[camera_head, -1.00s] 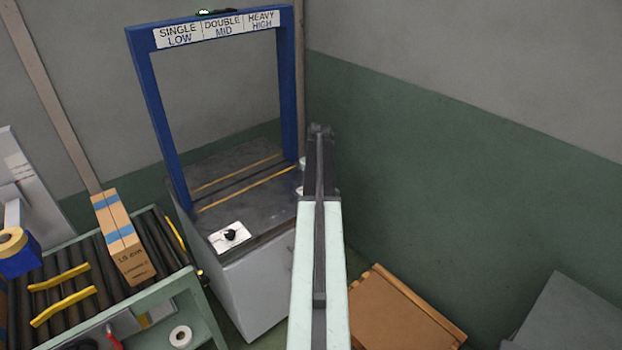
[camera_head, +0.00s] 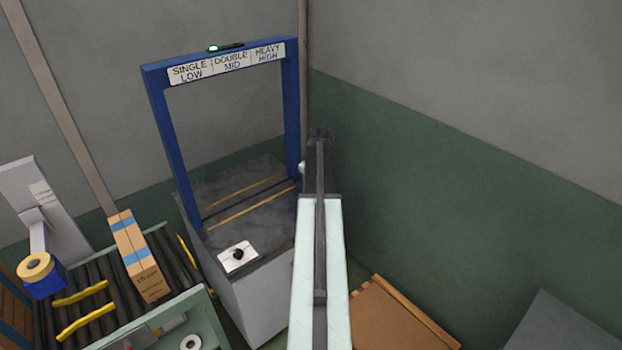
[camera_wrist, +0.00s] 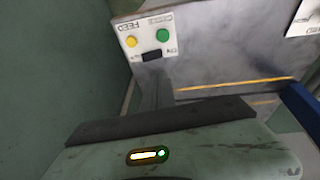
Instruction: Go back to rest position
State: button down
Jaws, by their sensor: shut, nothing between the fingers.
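My arm stretches forward up the middle of the head view, with my gripper (camera_head: 319,136) at its far end, beside the right post of the blue arch. In the wrist view my gripper (camera_wrist: 157,92) shows as narrow dark fingers close together, with nothing between them. They point toward the grey machine top, below a white button panel (camera_wrist: 150,37) with a yellow and a green button. The gripper is apart from the carton on the rollers. How far the fingertips are from the panel is hard to tell.
A strapping machine with a blue arch (camera_head: 160,125) and a knob plate (camera_head: 237,256) stands left of my arm. A roller conveyor (camera_head: 205,310) with a strapped carton (camera_head: 140,258) is at lower left. A brown box (camera_head: 395,318) lies right of my arm. The green wall is close on the right.

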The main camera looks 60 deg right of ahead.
jog(key=shift+v, duration=0.9)
jog(key=shift+a, duration=0.2)
jog(key=w+a+n+y, duration=0.1)
jog(key=w+a, duration=0.4)
jog(key=a, duration=0.6)
jog(key=w+a+g, duration=0.1)
jog(key=w+a, duration=0.4)
jog(key=a, duration=0.6)
jog(key=w+a+n+y, duration=0.1)
jog(key=w+a, duration=0.4)
jog(key=a, duration=0.6)
jog(key=s+a+g, duration=0.1)
jog(key=s+a, duration=0.1)
jog(key=a, duration=1.4)
jog(key=s+a+f+n, duration=0.1)
jog(key=s+a, duration=0.1)
jog(key=a, duration=1.3)
jog(key=shift+s+a+g, duration=0.4)
